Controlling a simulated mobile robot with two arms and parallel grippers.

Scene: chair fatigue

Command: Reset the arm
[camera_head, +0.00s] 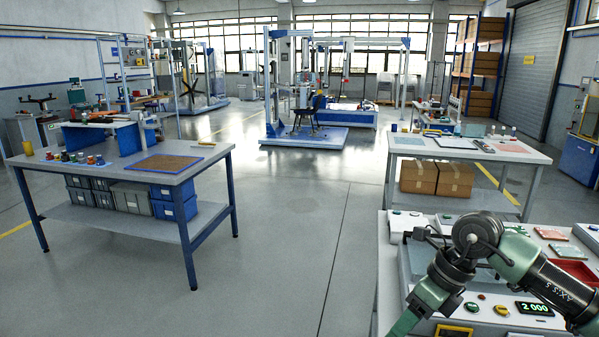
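One of my arms, green and dark grey, comes in from the lower right. It reaches over a white control bench (392,290) and bends at a round grey joint. Its lower green link runs down out of the bottom of the picture, so its gripper is out of view. My other arm and its gripper do not show. A chair (310,110) with a dark seat stands on the blue-edged platform (304,140) of the test rig (270,85) in the middle distance.
A grey table (110,180) stands at left, and a white table (465,150) with cardboard boxes (437,178) stands at right. Open floor (290,220) lies between them.

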